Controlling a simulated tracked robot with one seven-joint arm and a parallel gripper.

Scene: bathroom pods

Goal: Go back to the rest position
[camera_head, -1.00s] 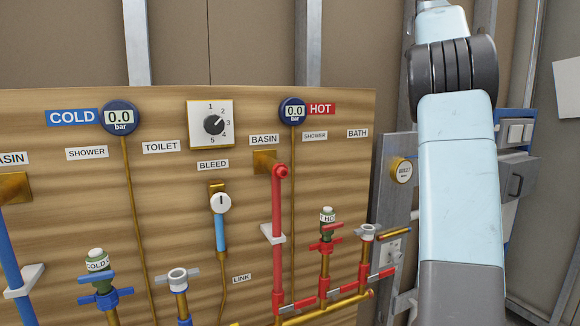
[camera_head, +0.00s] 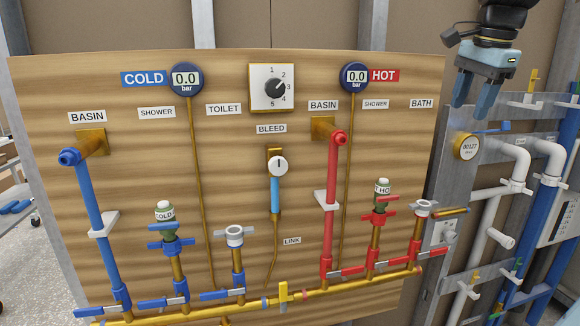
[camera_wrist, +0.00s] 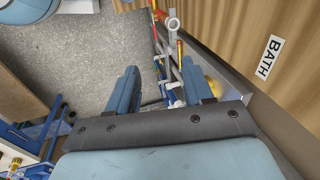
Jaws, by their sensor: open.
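My gripper (camera_head: 476,104) is at the upper right in the head view, with its two blue fingers pointing down and apart. It is open and empty, in front of the wall right of the wooden board and above the round gauge. In the wrist view my gripper (camera_wrist: 165,92) shows both fingers spread, with pipes and the grey floor beyond them. The wooden board (camera_head: 225,160) carries blue cold pipes, red hot pipes and a selector dial (camera_head: 274,88). Both the cold gauge (camera_head: 187,79) and the hot gauge (camera_head: 355,77) read 0.0 bar.
A metal frame with white pipes (camera_head: 490,215), blue pipes and a round gauge (camera_head: 467,147) stands right of the board. A brass pipe (camera_head: 330,290) runs along the board's bottom. The BATH label (camera_wrist: 269,56) is close in the wrist view.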

